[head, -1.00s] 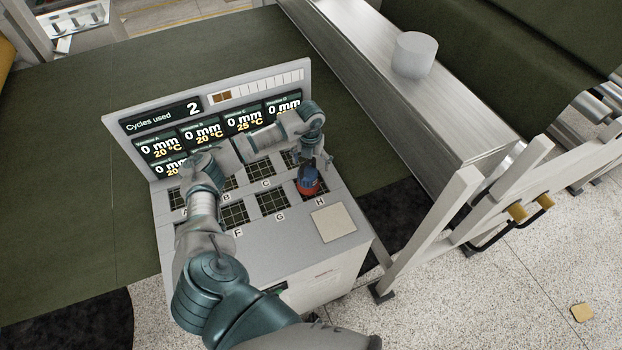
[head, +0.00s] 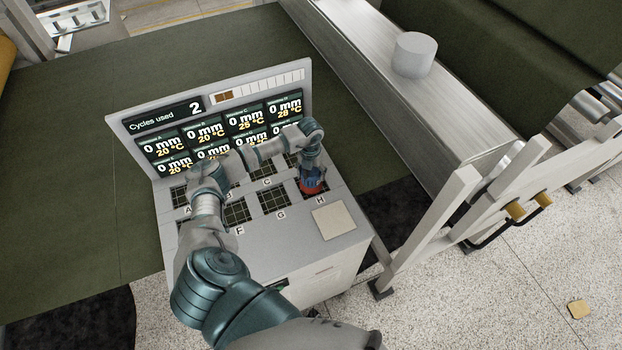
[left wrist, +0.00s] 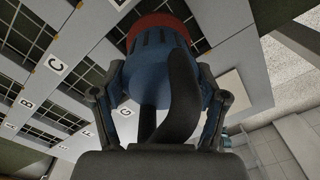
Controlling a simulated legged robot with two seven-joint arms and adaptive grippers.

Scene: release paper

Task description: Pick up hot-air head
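The hot-air head (head: 312,183), with a blue body and red base, stands at the cell marked H, at the right of the console. It fills the middle of the left wrist view (left wrist: 160,65), blue ribbed body nearer and red base beyond. A black curved part, seemingly its handle or cable, runs toward the camera. My left gripper (head: 311,170) is over its top, with one finger on each side of the blue body in the left wrist view (left wrist: 160,85). Whether the fingers press on it cannot be told. My right gripper is not in view.
The grey console (head: 300,250) has dark gridded cells with letter labels, a pale square pad (head: 333,221) and a raised display panel (head: 205,105). A metal rail with a grey cylinder (head: 414,55) stands at the right. A white frame post (head: 425,230) is near the console's right side.

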